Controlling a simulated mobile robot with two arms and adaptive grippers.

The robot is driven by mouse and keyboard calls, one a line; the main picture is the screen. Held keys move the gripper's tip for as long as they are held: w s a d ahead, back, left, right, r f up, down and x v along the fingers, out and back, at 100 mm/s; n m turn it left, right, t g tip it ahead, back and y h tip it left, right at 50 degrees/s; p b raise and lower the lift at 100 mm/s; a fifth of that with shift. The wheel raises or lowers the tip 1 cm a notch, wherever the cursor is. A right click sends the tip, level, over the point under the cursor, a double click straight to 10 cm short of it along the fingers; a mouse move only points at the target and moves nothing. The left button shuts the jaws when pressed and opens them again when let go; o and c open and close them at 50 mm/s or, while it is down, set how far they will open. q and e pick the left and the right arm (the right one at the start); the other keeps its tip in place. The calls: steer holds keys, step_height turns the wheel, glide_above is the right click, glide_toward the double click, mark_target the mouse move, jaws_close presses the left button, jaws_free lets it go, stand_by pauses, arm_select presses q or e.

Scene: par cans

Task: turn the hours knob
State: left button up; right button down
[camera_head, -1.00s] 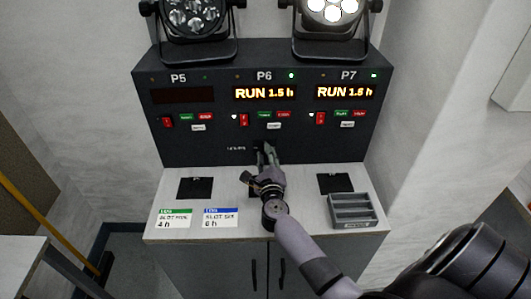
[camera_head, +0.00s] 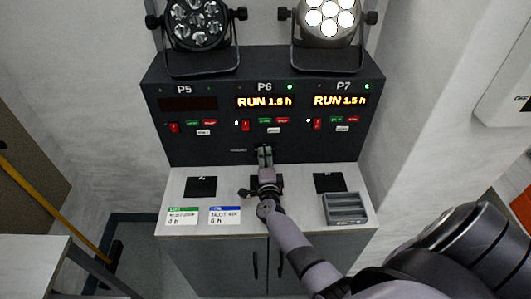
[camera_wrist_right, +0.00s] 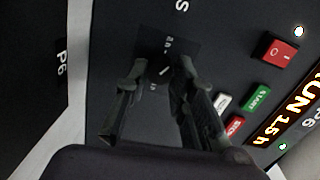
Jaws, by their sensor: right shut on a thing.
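The hours knob (camera_wrist_right: 164,72) is a small dark knob with a white pointer line on the black panel (camera_head: 200,148), below the P6 controls. In the head view my right gripper (camera_head: 265,155) reaches the panel there and covers the knob. In the right wrist view my right gripper (camera_wrist_right: 160,78) has one finger on each side of the knob and is shut on it. Small markings around the knob are too blurred to read fully. The P6 display (camera_head: 265,102) reads RUN 1.5 h. My left gripper is not in view.
The P5 display (camera_head: 188,104) is dark; the P7 display (camera_head: 339,101) is lit. Two lamps stand above; the right one (camera_head: 328,17) is lit.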

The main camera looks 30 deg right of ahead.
steer(key=n+p, duration=0.1)
steer(key=n, duration=0.2)
steer(key=shift+r+p, duration=0.1)
steer(key=shift+p, duration=0.2)
steer(key=shift+n+p, duration=0.4)
steer(key=shift+n, duration=0.7)
steer(key=shift+a, duration=0.1)
steer(key=c, duration=1.4)
jaws_free()
steer(key=shift+h, duration=0.3)
steer(key=shift+o, duration=0.2)
steer(key=v, duration=0.7)
steer(key=shift+s+a, duration=0.1)
steer(key=shift+s, duration=0.1)
steer(key=shift+r+n, duration=0.1)
steer(key=shift+n, duration=0.2)
